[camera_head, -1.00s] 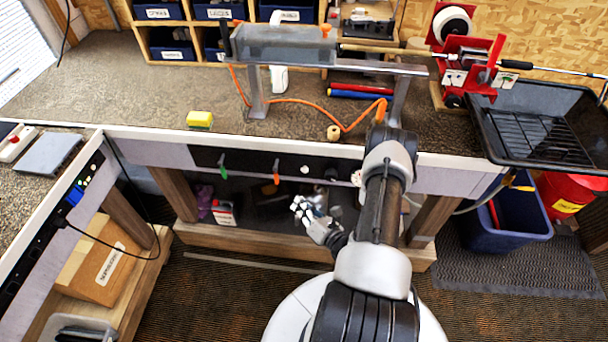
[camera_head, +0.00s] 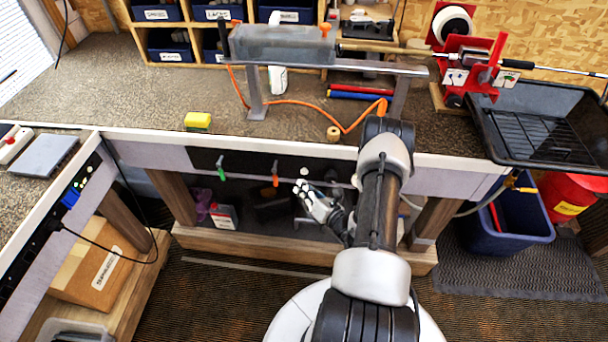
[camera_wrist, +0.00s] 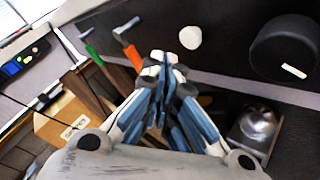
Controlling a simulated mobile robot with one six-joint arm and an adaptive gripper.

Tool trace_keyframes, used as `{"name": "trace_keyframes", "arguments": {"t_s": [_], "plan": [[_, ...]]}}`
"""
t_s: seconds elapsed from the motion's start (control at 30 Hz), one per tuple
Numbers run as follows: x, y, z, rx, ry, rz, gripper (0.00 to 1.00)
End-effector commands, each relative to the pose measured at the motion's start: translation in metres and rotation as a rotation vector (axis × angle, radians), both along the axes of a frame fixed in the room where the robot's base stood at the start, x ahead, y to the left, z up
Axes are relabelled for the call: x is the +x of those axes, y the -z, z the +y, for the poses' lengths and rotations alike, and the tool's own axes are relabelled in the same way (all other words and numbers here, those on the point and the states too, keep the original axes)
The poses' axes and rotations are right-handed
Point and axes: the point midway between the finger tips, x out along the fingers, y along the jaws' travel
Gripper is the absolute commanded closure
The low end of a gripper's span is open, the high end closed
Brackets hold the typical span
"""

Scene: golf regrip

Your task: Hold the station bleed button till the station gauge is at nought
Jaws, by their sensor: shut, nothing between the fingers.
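A round white button (camera_head: 304,171) sits on the dark panel under the bench's front edge. It also shows in the wrist view (camera_wrist: 190,37), up and right of the fingertips. My gripper (camera_head: 301,187) is shut and empty, just below the button in the head view. In the wrist view my closed fingertips (camera_wrist: 165,60) lie between an orange lever (camera_wrist: 132,57) and the button, and I see no contact with it. A round black housing (camera_wrist: 285,48) with a small white mark is right of the button. It may be the gauge, but no dial or needle is readable.
A green lever (camera_head: 221,172) hangs left of the orange one. A shiny domed metal part (camera_wrist: 258,122) is below the black housing. Under the bench stand a red-and-white container (camera_head: 223,217) and a wooden shelf edge (camera_head: 260,240). The bench top (camera_head: 350,140) overhangs the panel.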

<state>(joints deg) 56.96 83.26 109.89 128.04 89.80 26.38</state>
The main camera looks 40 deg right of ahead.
Motion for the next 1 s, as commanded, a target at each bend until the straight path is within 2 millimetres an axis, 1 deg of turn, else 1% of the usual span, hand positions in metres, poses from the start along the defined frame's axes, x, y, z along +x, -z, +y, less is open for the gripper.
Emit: {"name": "trace_keyframes", "arguments": {"t_s": [0.1,0.27,1.0], "plan": [[0.0057,0.0011,-0.0065,0.000,0.000,0.000,1.00],[0.0087,0.0001,-0.0104,0.000,0.001,0.001,1.00],[0.0086,0.0000,-0.0102,0.001,0.001,0.001,1.00]]}}
